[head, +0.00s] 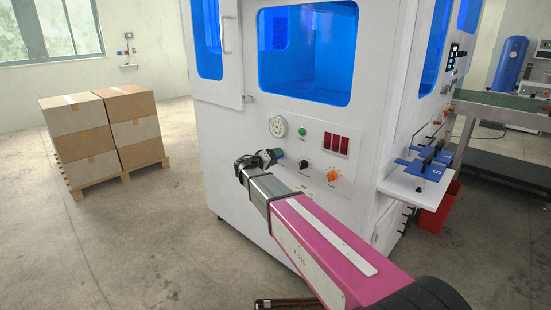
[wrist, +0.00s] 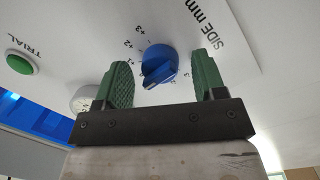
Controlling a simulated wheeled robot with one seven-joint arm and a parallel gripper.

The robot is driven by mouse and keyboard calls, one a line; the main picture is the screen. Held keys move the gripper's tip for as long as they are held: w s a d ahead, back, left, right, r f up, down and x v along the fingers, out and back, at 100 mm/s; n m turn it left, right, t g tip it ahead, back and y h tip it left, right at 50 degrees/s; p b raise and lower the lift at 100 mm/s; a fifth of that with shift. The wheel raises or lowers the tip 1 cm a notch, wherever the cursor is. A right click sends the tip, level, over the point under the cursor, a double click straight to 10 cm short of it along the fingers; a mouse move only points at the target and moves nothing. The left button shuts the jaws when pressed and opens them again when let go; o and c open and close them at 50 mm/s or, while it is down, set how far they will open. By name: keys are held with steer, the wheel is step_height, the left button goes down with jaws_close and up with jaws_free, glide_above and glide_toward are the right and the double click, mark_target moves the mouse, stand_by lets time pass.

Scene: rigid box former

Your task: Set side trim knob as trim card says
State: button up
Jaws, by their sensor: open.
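The side trim knob (wrist: 159,64) is blue, on a white plate marked "SIDE mm" with a printed scale; "+3" and "+2" are readable. Its raised grip shows, but I cannot tell exactly which mark it points to. My gripper (wrist: 161,60) is open, with one green finger on each side of the knob, a gap showing on both sides. In the head view my gripper (head: 270,160) is at the machine's front panel and hides the knob. I cannot make out a trim card in either view.
The panel holds a green button (head: 302,132), labelled "TRIAL" in the wrist view, a round gauge (head: 277,126), red displays (head: 336,144), a black knob (head: 304,165) and an orange knob (head: 333,175). A side shelf (head: 418,185) juts out at right. Stacked cartons (head: 105,130) stand left, beyond clear floor.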

steer(key=c, duration=0.9)
steer(key=shift+n, duration=0.3)
steer(key=shift+f+n+t, duration=0.1)
steer(key=shift+n+t, duration=0.3)
steer(key=shift+n, duration=2.7)
steer(key=o, duration=0.9)
